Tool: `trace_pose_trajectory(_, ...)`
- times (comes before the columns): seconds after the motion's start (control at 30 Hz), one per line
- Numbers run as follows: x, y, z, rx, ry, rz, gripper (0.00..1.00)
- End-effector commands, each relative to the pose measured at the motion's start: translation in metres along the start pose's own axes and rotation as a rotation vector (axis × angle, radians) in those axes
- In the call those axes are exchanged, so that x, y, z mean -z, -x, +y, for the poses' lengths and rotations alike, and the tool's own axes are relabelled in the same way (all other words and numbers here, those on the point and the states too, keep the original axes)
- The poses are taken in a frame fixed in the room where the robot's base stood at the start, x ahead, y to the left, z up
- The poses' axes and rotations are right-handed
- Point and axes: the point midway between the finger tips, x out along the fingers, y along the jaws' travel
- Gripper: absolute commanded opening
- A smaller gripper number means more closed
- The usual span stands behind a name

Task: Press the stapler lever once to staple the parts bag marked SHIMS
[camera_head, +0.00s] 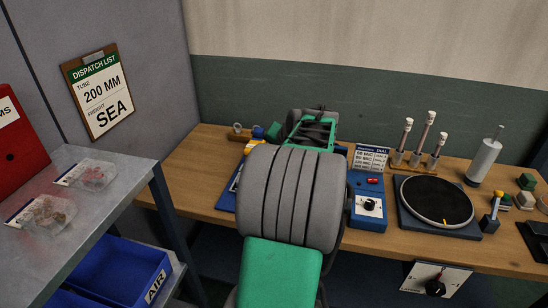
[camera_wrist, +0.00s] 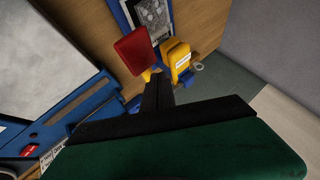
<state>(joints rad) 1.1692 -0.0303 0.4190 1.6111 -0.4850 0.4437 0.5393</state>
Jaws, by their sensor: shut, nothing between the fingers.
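In the wrist view, my gripper (camera_wrist: 157,82) is shut and empty, its dark fingers pointing at a red lever pad (camera_wrist: 136,50) on a yellow base. The fingertips are close to the pad; I cannot tell whether they touch. A yellow block with a white label (camera_wrist: 179,60) stands just right of the fingers. A clear bag with grey parts (camera_wrist: 155,16) lies on a blue plate beyond the pad; I cannot read its marking. In the head view my arm hides most of this spot, leaving a blue plate edge (camera_head: 226,192) and some yellow (camera_head: 254,147).
Two clear parts bags (camera_head: 90,175) lie on the grey shelf at left, above a blue AIR bin (camera_head: 125,268). Right of my arm are a blue control box (camera_head: 369,203), a black turntable (camera_head: 437,200) and upright white-capped rods (camera_head: 424,138). A dispatch list (camera_head: 98,92) hangs on the wall.

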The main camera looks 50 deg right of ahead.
Motion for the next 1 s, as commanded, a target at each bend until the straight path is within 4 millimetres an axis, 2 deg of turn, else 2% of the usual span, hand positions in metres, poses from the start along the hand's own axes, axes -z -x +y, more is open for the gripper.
trace_pose_trajectory(0.6,0.027,0.036,-0.026,0.001,0.002,0.003,0.0)
trace_pose_trajectory(1.0,0.027,0.035,-0.026,0.001,0.002,0.003,0.0)
